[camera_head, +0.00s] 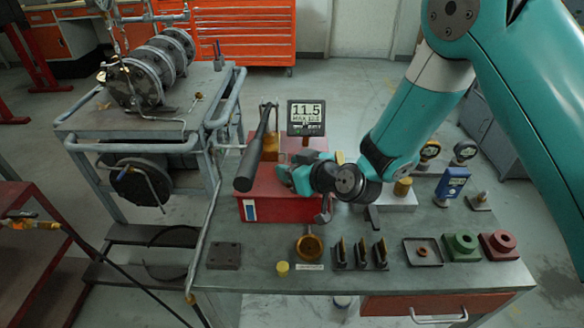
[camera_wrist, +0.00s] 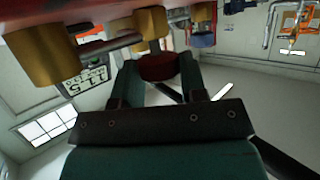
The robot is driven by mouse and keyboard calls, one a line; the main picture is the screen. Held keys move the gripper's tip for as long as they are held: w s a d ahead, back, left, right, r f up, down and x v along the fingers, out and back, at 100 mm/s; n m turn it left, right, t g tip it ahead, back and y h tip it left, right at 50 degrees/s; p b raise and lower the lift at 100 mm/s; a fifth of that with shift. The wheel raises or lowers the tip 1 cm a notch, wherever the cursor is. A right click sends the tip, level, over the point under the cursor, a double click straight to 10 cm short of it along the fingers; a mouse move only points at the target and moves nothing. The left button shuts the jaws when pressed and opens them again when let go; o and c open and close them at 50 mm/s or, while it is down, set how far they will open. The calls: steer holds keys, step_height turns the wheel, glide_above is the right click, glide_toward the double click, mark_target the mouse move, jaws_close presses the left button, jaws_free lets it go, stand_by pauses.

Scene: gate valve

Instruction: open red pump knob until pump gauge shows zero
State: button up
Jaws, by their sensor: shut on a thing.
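The pump is a red box (camera_head: 262,208) on the grey workbench, with a long black lever handle (camera_head: 256,152) slanting up from it. The pump gauge (camera_head: 306,112) stands behind it and reads 11.5. It also shows turned over in the wrist view (camera_wrist: 86,84). My gripper (camera_head: 296,177) reaches in over the right side of the pump. In the wrist view, its two fingers (camera_wrist: 162,84) are shut on the dark red knob (camera_wrist: 164,66), one on each side. The knob is hidden behind my gripper in the head view.
In front lie a brass cup (camera_head: 310,246), black brackets (camera_head: 361,256), a tray (camera_head: 423,252), and green (camera_head: 461,247) and red (camera_head: 498,245) blocks. A blue device (camera_head: 452,183) and small gauges stand at right. A cart with round drums (camera_head: 140,80) is left.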

steer(key=b, duration=0.3)
steer(key=shift+w+f+n+y, duration=0.1)
steer(key=shift+f+n+y, duration=0.2)
steer(key=shift+f, duration=0.1)
steer(key=n+g+y+b, duration=0.1)
steer(key=b, duration=0.3)
steer(key=shift+d+n+g+b, duration=0.1)
steer(key=shift+n+g+b, duration=0.2)
steer(key=shift+g, duration=0.1)
steer(key=shift+w+r+n+g+y+b, duration=0.1)
steer(key=shift+n+g+y+b, duration=0.5)
steer(key=shift+b, duration=0.6)
steer(key=shift+r+n+g+b, duration=0.3)
steer(key=shift+n+g+b, duration=0.1)
steer(key=shift+n+g, duration=0.2)
steer(key=o, duration=0.9)
